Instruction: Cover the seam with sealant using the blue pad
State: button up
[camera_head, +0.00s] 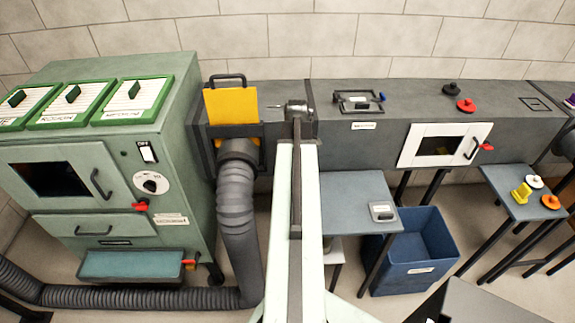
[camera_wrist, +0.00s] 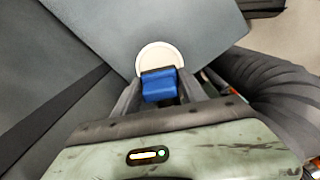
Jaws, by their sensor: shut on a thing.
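My gripper shows at the end of my arm in the head view (camera_head: 298,106), near the front edge of the grey duct (camera_head: 365,125). In the wrist view, my gripper (camera_wrist: 158,92) is shut on a blue block (camera_wrist: 158,84), which I take as the blue pad. A white round disc (camera_wrist: 160,56) shows just beyond the block; I cannot tell whether it is part of the pad. A dark joint line (camera_head: 316,98) on the duct, possibly the seam, lies just right of my gripper. I cannot make out sealant or contact with the duct.
A yellow plate (camera_head: 231,105) stands upright at the left, above a ribbed hose (camera_head: 236,200). A green cabinet (camera_head: 110,170) is farther left. A small grey table (camera_head: 350,205) and a blue bin (camera_head: 425,250) stand below the duct. Black and red knobbed pieces sit on the duct's right part.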

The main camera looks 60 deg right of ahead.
jog(key=shift+w+d+m, duration=0.15)
jog(key=shift+w+m, duration=0.25)
jog(key=shift+m, duration=0.3)
notch_tip(320, 180, down, 6)
jog(key=b, duration=0.6)
jog(key=shift+s+f+b, duration=0.15)
jog(key=shift+f+b, duration=0.4)
jog(key=shift+b, duration=0.05)
dwell(1.2)
jog(key=shift+r, duration=0.1)
notch_tip(320, 180, up, 7)
jog(key=p, duration=0.7)
